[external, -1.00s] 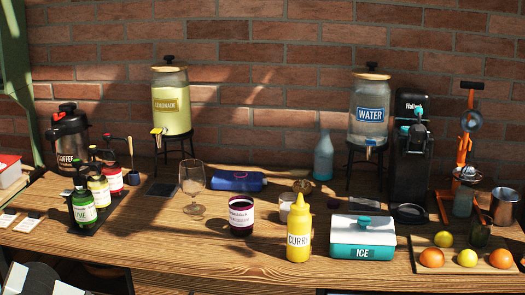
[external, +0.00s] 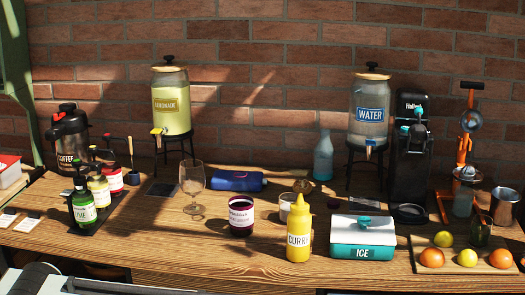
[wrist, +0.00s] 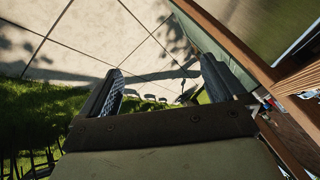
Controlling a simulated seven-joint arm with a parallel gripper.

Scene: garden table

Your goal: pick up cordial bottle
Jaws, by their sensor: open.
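No label that I can read says cordial, so I cannot tell for sure which thing is the cordial bottle. A blue bottle (external: 236,181) lies on its side in the middle of the table. Pump bottles stand at the left: a green one (external: 83,207), a yellow one (external: 99,190) and a red one (external: 115,178). A dark purple jar (external: 241,216) with a white label stands front centre. My gripper (wrist: 161,68) is open and empty in the wrist view, over paving and grass, away from these things.
A stemmed glass (external: 192,182) stands left of the lying bottle. The curry bottle (external: 298,235) and ice box (external: 362,239) stand in front. The lemonade dispenser (external: 171,103) and water dispenser (external: 369,112) stand behind. The table's front left stretch (external: 160,245) is clear.

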